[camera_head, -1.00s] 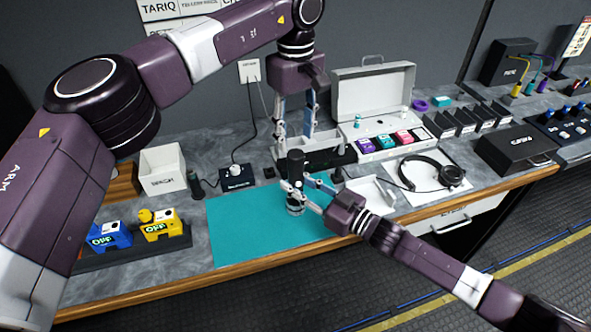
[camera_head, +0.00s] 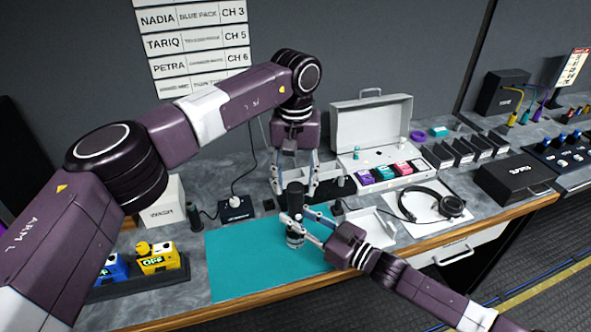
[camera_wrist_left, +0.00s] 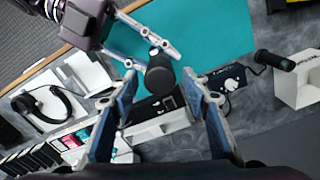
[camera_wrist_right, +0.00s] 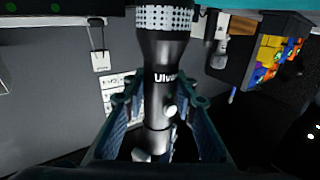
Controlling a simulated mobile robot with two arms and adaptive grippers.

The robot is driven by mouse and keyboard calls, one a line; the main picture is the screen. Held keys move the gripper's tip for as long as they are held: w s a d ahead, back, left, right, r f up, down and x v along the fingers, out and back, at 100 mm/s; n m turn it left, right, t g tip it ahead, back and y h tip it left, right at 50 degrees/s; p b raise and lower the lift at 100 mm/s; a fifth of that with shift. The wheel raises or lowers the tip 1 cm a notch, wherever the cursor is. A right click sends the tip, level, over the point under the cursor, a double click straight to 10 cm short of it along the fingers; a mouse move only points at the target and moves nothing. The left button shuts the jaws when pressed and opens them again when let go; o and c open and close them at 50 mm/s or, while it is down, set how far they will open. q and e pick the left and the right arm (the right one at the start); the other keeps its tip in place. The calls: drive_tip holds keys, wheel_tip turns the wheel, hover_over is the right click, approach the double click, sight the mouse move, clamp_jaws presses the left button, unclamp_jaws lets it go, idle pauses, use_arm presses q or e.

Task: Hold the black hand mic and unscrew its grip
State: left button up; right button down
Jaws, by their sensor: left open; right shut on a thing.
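The black hand mic (camera_head: 295,200) stands upright over the teal mat, its silver grille end down and its black grip end up. My right gripper (camera_head: 297,222) is shut around its body. The right wrist view shows the mic (camera_wrist_right: 160,70) between my right fingers, with white lettering and a pale button. My left gripper (camera_head: 294,188) is open, pointing down, with its fingers to either side of the grip's top end. In the left wrist view the grip's rounded end (camera_wrist_left: 159,74) lies between the open left fingers, with gaps on both sides. I cannot tell whether the grip has turned.
The teal mat (camera_head: 240,265) is otherwise clear. Behind the mic stands a grey divided tray (camera_head: 328,186); an empty white tray (camera_head: 372,226) is at right.

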use_arm(q)
drive_tip(key=shift+f, duration=1.45)
use_arm(e)
drive_tip(key=shift+r, duration=0.1)
use_arm(q)
drive_tip(key=shift+c, duration=0.2)
